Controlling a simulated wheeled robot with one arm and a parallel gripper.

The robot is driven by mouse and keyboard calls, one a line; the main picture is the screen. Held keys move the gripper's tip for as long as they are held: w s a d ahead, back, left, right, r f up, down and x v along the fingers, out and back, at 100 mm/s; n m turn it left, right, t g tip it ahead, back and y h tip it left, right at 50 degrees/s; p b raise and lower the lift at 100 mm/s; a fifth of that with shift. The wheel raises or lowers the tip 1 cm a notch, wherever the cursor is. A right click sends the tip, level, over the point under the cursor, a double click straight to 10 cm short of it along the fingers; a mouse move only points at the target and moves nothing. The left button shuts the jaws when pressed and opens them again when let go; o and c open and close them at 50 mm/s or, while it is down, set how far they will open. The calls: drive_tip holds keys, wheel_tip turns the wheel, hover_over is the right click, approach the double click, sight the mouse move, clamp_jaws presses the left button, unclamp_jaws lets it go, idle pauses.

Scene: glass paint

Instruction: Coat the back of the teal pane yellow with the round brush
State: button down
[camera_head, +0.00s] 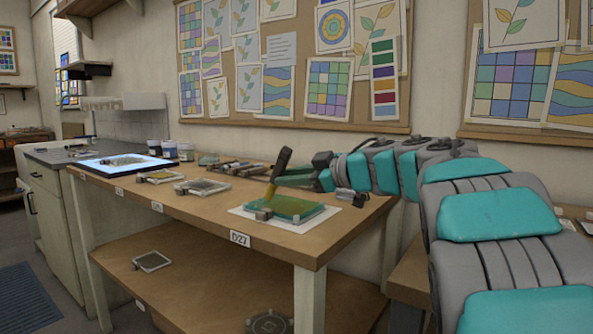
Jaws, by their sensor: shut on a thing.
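The teal pane (295,208) lies flat on a white sheet (325,219) near the right front of the workbench. Its face looks green, with a yellowish tint over part of it. My gripper (283,174) reaches in from the right and is shut on a brush with a dark handle (284,157). The brush is tilted, with its yellow-orange tip (270,191) down at the pane's left part. Whether the bristles touch the glass is too small to tell. The shape of the bristles is not clear.
A small grey block (263,215) sits at the pane's front left edge. Other small panes (203,187) lie to the left, beside a lit panel (100,168) and several jars (168,149). Tools (235,167) lie behind.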

sight(277, 168)
drive_tip(key=shift+w+a, duration=0.25)
drive_tip(key=shift+a, duration=0.05)
drive_tip(key=shift+r+p+x, duration=0.15)
drive_tip(key=shift+p+x, duration=0.05)
drive_tip(key=shift+x, duration=0.55)
drive_tip(key=shift+r+p+x, duration=0.15)
drive_tip(key=shift+p+x, duration=0.05)
drive_tip(key=shift+x, duration=0.55)
drive_tip(key=shift+r, duration=0.65)
drive_tip(key=shift+w+d, duration=0.8)
drive_tip(key=shift+w, duration=0.25)
drive_tip(key=shift+w+d, duration=0.85)
drive_tip(key=shift+w, duration=0.25)
drive_tip(key=shift+f, duration=0.1)
drive_tip(key=shift+f, duration=0.25)
drive_tip(key=shift+f, duration=0.3)
drive_tip(key=shift+s, duration=0.1)
